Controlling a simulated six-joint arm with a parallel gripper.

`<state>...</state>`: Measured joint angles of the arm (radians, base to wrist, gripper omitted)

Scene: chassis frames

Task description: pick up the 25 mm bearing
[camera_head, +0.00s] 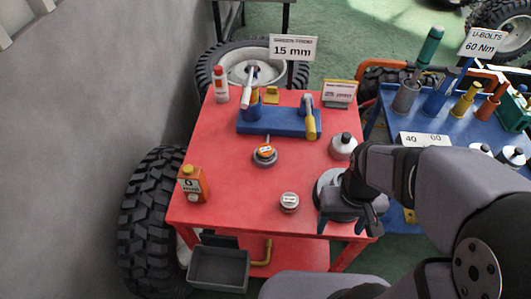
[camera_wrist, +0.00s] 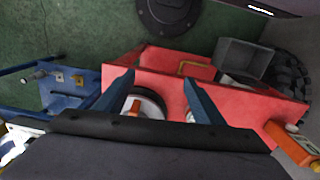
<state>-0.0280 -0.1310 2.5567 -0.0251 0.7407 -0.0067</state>
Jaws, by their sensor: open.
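Several round parts lie on the red table (camera_head: 225,185); I cannot read a 25 mm mark on any of them. A grey round part (camera_head: 327,185) lies at the right front, partly hidden behind my gripper (camera_head: 347,217). A small labelled silver tin (camera_head: 289,202) stands to its left. A grey disc with an orange-topped label (camera_head: 265,155) lies farther back. In the wrist view my gripper (camera_wrist: 160,79) is open. A pale round part (camera_wrist: 143,107) shows between its two blue fingers, partly hidden by the gripper body. I cannot tell whether the fingers touch it.
An orange box (camera_head: 193,184) stands at the left front edge. A grey bin (camera_head: 218,269) sits below the front edge. A blue table (camera_head: 455,128) stands at right.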

